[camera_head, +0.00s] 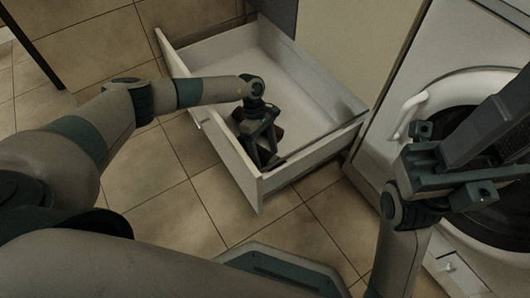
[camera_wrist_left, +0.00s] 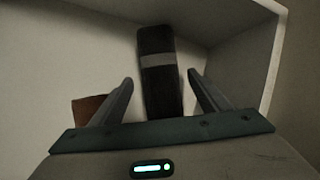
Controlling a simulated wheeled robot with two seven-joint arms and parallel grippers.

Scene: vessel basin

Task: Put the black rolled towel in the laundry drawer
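The black rolled towel (camera_wrist_left: 158,75) has a grey band and lies in the white drawer, seen in the left wrist view. My left gripper (camera_head: 262,158) reaches down into the open laundry drawer (camera_head: 225,47). In the wrist view, the left gripper's fingers (camera_wrist_left: 160,88) stand apart on either side of the towel, with gaps visible on both sides. In the head view, the gripper hides most of what lies beneath it. My right gripper (camera_head: 465,155) is raised in front of the washing machine; its finger opening is unclear.
A brown item (camera_wrist_left: 88,108) lies left of the towel in the drawer, partly behind a finger. The washing machine (camera_head: 400,67) stands right of the drawer. The drawer walls surround my left gripper. Tiled floor (camera_head: 180,220) is clear in front.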

